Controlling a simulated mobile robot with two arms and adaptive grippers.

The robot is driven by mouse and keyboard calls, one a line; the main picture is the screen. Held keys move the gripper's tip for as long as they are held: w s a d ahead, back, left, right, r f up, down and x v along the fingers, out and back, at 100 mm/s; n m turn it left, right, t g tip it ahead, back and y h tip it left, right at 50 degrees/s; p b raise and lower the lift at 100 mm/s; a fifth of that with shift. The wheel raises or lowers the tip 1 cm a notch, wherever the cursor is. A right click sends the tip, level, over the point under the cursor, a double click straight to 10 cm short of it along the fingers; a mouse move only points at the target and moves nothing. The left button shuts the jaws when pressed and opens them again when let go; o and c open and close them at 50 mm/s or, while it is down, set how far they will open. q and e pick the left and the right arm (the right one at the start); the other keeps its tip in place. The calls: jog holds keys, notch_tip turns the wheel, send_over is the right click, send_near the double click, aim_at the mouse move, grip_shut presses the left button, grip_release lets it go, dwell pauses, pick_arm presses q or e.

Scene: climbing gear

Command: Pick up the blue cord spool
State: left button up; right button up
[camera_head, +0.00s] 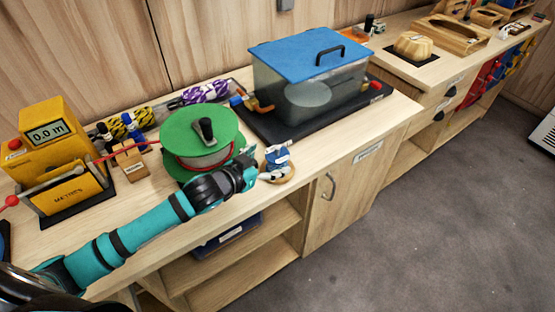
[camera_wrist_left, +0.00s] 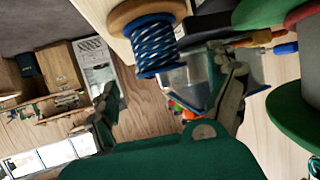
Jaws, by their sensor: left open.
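The blue cord spool (camera_head: 278,157) stands near the front edge of the counter, just right of the green-topped reel. Its blue and white cord and a wooden flange also show in the left wrist view (camera_wrist_left: 154,46). My left gripper (camera_head: 267,172) is at the spool's near left side, in front of its lower part. In the wrist view its fingers (camera_wrist_left: 172,92) are spread, with the spool's cord end showing between and beyond them. I cannot tell whether a finger touches it. My right gripper is not in view.
The green reel (camera_head: 200,130) stands close behind my left wrist. A clear tank with a blue lid (camera_head: 310,55) sits behind the spool. A yellow metering device (camera_head: 52,135) is at the left. Bare counter (camera_head: 345,135) lies right of the spool.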

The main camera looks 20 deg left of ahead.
aim_at(273, 158)
pick_arm(q)
jog(key=p+x, duration=0.1)
jog(key=x, duration=0.4)
jog(key=shift+s, duration=0.1)
jog(key=shift+r, duration=0.1)
jog(key=c, duration=1.3)
